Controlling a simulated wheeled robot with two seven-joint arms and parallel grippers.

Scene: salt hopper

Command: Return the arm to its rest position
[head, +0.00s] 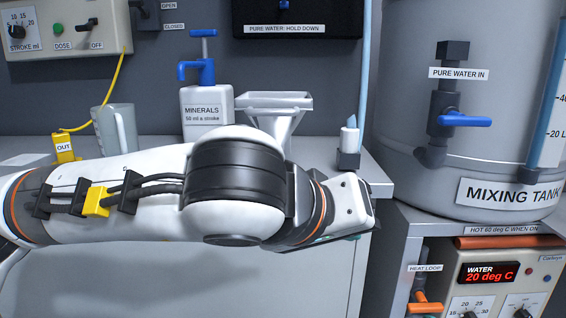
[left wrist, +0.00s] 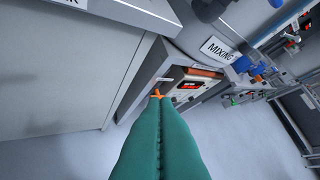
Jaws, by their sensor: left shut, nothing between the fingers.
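My left arm comes in from the left in the head view and stretches across the front of the counter, with its wrist end near the counter's right corner. Its fingers are hidden behind the wrist housing there. In the left wrist view my left gripper (left wrist: 160,100) shows as two long green fingers pressed together, with nothing between them. They point toward the heater cabinet below the mixing tank, and I cannot tell how far apart they are from it. My right gripper is in neither view.
The counter (head: 381,178) holds a minerals bottle (head: 207,125) with a blue pump, a hopper (head: 274,102) and a grey jug (head: 116,130), partly behind my arm. The mixing tank (head: 455,85) stands right, above a heater box (head: 500,285) reading 20 deg C. Open floor (left wrist: 255,140) lies lower right.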

